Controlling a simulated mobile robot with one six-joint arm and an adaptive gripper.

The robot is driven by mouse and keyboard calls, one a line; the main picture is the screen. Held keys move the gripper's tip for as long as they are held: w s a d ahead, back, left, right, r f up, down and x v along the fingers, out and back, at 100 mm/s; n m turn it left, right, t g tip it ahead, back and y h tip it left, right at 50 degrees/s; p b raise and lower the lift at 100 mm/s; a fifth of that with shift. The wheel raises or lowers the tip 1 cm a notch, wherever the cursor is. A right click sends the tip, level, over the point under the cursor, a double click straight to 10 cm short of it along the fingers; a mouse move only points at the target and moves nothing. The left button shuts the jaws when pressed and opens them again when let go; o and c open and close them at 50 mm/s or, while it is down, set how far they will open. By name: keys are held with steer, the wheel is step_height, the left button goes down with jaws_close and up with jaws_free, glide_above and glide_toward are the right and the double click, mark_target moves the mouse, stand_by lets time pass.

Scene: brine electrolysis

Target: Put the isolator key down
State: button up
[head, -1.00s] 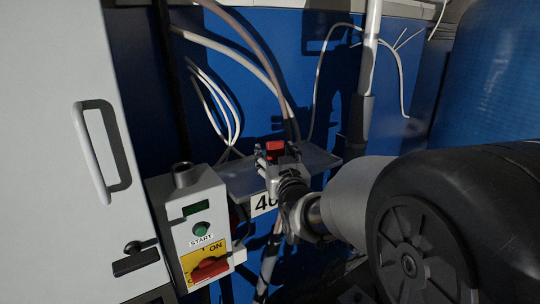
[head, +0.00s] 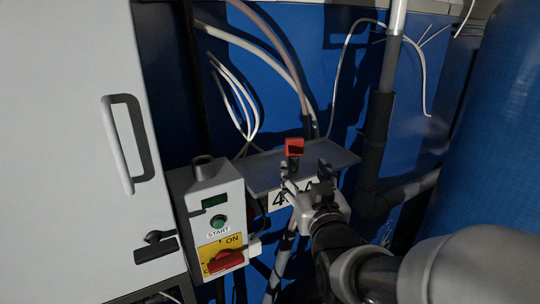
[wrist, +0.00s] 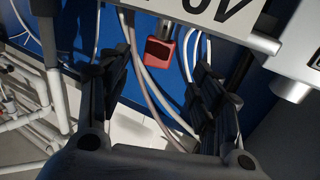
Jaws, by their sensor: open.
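The red isolator key (head: 294,147) is upright at the narrow grey shelf (head: 262,174), its red head above the shelf surface. How its lower end rests is hard to make out. My gripper (head: 306,178) is open and empty at the shelf's front edge, in front of the key and apart from it. In the wrist view the red key (wrist: 160,52) shows beyond the gap between my two spread fingers (wrist: 160,75), near the white number plate (wrist: 205,10), with no finger touching it.
A grey start box (head: 208,207) with a green button and a red rotary switch on yellow stands left of the shelf. Left of that is a grey cabinet door with a handle (head: 117,145). Cables hang behind the shelf. A dark pipe (head: 376,140) and a blue tank (head: 490,130) are at right.

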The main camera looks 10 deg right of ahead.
steer(key=s+f+g, duration=0.3)
steer(key=s+g, duration=0.1)
steer(key=s, duration=0.5)
steer(key=s+f+g, duration=0.4)
steer(key=s+g, duration=0.1)
steer(key=s, duration=0.4)
steer(key=s+f+g, duration=0.4)
steer(key=s, duration=0.6)
